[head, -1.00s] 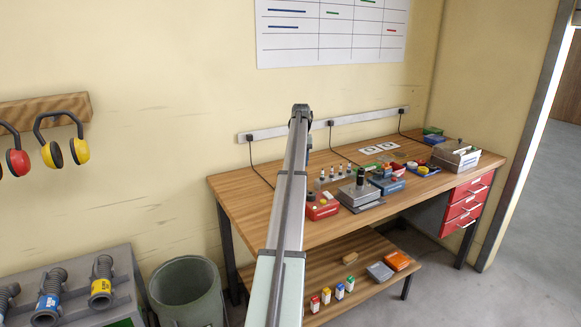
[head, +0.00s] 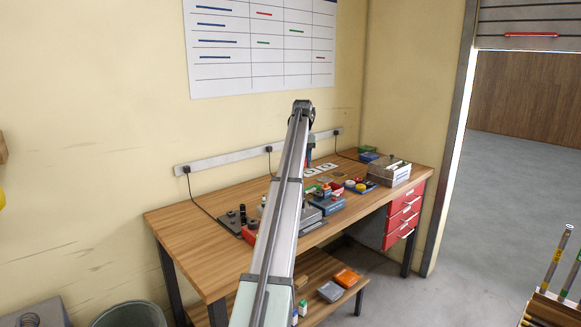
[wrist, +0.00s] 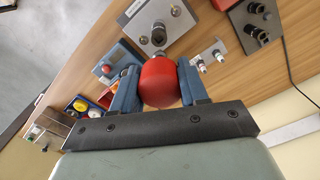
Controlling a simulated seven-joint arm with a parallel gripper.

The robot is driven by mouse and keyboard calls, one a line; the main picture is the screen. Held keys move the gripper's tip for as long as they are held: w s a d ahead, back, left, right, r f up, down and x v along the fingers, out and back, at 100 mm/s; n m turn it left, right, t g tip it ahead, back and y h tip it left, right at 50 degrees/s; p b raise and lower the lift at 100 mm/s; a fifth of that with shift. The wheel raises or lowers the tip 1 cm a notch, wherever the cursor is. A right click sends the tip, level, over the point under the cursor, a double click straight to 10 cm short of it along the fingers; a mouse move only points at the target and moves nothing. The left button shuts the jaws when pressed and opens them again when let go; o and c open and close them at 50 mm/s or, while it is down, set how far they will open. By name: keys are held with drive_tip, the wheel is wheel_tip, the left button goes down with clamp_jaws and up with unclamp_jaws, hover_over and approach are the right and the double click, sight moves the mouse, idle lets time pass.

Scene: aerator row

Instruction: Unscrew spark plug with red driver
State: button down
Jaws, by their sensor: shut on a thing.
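My gripper (wrist: 158,75) is shut on the rounded red handle of the red driver (wrist: 160,84), with a blue jaw on each side. A metal shaft end shows just beyond the handle, over a grey metal block (wrist: 136,18) with a white label and round metal fittings. I cannot tell whether the driver touches the block. Pale pieces with metal tips (wrist: 202,67), perhaps spark plugs, stand on a small rail beside it. In the head view the grey block (head: 315,226) is partly behind my arm, and a bit of red and blue shows at the gripper (head: 309,150).
A dark plate with black knobs (wrist: 256,32) lies on the wooden bench (head: 190,232). A blue box (wrist: 118,62), a tray of coloured caps (wrist: 82,104) and a clear-lidded box (head: 396,174) stand nearby. A rack of rods (head: 556,300) is at the lower right.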

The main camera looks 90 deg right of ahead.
drive_tip(key=shift+f, duration=2.55)
drive_tip(key=shift+f, duration=1.1)
drive_tip(key=n, duration=0.5)
drive_tip(key=shift+s+n, duration=0.1)
drive_tip(key=shift+n, duration=0.3)
drive_tip(key=shift+f+n, duration=0.1)
drive_tip(key=shift+n, duration=0.9)
drive_tip(key=shift+a, duration=0.1)
drive_tip(key=n, duration=0.7)
drive_tip(key=shift+n, duration=0.4)
drive_tip(key=shift+f, duration=0.1)
